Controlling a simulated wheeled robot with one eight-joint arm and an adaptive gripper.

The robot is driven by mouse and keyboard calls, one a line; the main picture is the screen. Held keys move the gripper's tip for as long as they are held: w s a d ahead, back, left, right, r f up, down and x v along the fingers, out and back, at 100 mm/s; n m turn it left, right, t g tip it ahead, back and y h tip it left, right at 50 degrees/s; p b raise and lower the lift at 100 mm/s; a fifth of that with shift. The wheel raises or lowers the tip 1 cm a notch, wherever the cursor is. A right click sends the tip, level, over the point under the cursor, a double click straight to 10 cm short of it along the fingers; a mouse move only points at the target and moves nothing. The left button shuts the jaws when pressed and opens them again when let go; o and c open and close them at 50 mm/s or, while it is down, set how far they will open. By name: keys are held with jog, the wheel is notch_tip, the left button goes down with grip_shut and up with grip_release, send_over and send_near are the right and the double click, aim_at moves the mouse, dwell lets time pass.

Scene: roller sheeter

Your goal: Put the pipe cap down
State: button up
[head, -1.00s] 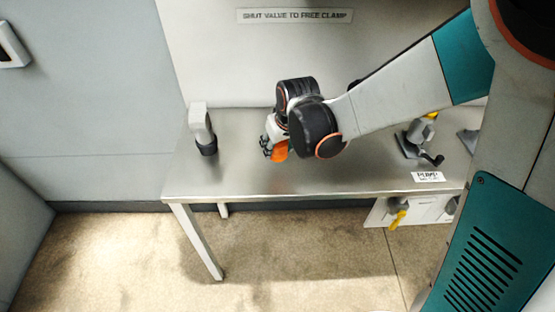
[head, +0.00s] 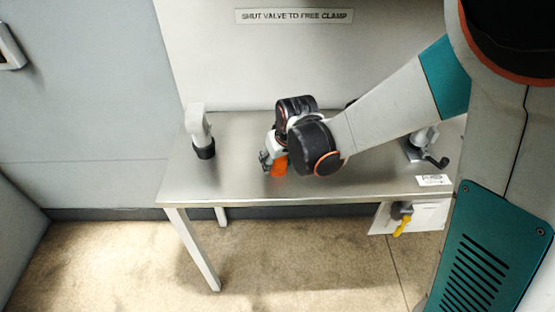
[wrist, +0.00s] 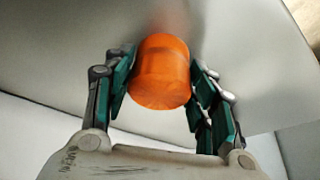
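The pipe cap (head: 280,165) is an orange cylinder, close above or on the steel table (head: 235,185), left of its middle; I cannot tell whether it touches the surface. My gripper (head: 268,160) is at the cap, with the wrist above and to the right of it. In the wrist view the cap (wrist: 162,72) sits between the two fingertips of my gripper (wrist: 163,75), with the dark green pads against its sides. The gripper looks shut on the cap.
A grey and black pipe fitting (head: 200,132) stands at the table's left. A clamp-like device (head: 425,148) and a white label (head: 432,180) are at the right. A yellow valve handle (head: 402,225) hangs below the front edge. The table's front left is clear.

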jog(key=shift+o, duration=0.4)
jog(key=shift+r, duration=0.1)
jog(key=shift+r+p, duration=0.3)
jog(key=p+v, duration=0.8)
jog(key=v, duration=0.3)
jog(key=shift+s+r, duration=0.2)
jog(key=shift+r, duration=0.1)
